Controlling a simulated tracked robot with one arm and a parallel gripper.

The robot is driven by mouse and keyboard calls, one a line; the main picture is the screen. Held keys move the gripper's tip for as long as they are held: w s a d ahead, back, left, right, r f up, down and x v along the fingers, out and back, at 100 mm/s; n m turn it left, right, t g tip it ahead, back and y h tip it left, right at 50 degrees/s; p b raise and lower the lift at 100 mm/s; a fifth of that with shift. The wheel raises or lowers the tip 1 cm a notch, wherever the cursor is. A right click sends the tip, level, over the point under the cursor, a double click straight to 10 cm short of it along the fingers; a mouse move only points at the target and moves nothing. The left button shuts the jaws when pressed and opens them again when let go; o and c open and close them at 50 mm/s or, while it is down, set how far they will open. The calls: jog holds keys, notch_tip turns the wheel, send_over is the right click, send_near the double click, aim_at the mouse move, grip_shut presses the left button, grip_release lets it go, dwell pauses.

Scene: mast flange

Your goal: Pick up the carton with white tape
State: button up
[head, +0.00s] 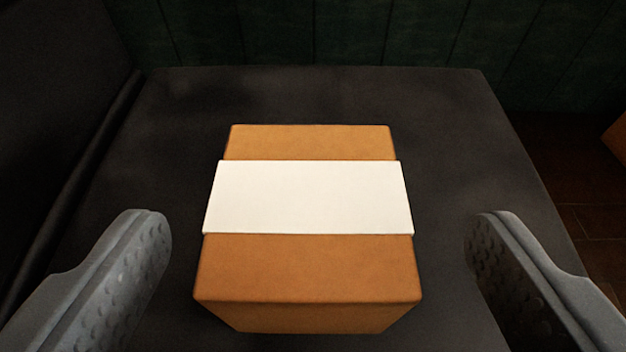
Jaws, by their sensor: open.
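The carton with white tape (308,268) is an orange-brown box with a wide white band (308,197) across its top. It sits upright on a dark, cloth-like surface in the middle of the head view. My gripper (318,228) is open, with one grey, studded finger at the lower left and one at the lower right. The carton lies between the two fingers in the picture, with a visible gap on each side. Neither finger appears to touch it. The carton's underside and far side are hidden.
The dark surface (440,120) is clear around the carton. Its right edge drops to a brown tiled floor (560,170). A dark panel (50,110) rises at the left, and a dark green wall (300,35) stands behind. Part of an orange-brown object (618,135) shows at the far right.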

aim_at(307, 196)
jog(key=shift+r+b+x, duration=0.2)
jog(key=shift+b+x, duration=0.55)
jog(key=shift+x, duration=1.8)
jog(key=shift+w+a+f, duration=0.1)
jog(key=shift+w+f, duration=0.15)
jog(key=shift+w, duration=0.3)
jog(key=c, duration=1.3)
jog(key=shift+r, duration=0.1)
